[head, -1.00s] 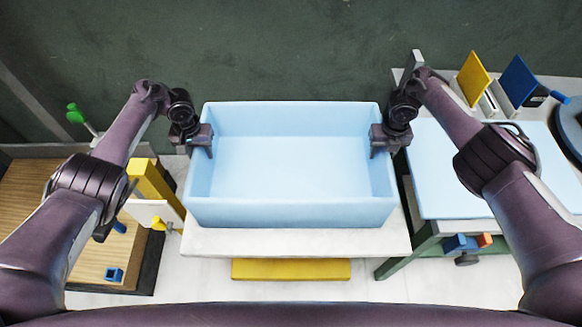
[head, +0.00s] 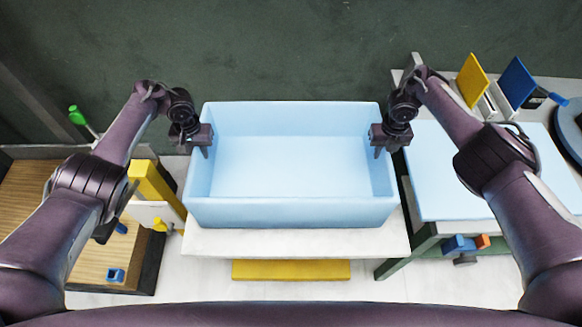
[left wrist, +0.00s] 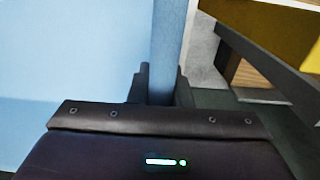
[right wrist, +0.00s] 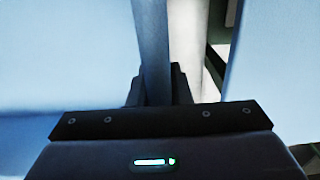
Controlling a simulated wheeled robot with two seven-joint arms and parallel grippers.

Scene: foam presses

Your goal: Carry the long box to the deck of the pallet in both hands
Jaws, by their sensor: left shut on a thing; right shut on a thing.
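The long box (head: 292,213) is light blue, open-topped and empty inside. It is level in the middle of the head view, over a white surface (head: 290,241); I cannot tell whether it rests on it. My left gripper (head: 207,146) is shut on the box's left end wall, which runs between its fingers in the left wrist view (left wrist: 166,60). My right gripper (head: 378,147) is shut on the right end wall, seen between its fingers in the right wrist view (right wrist: 153,50). I cannot make out the pallet for certain.
A table with a light blue top (head: 450,190) stands close on the right, with yellow (head: 473,79) and blue (head: 517,80) panels behind. A wooden surface (head: 75,250) lies at left, beside a yellow post (head: 155,188). A yellow block (head: 290,270) is low in front.

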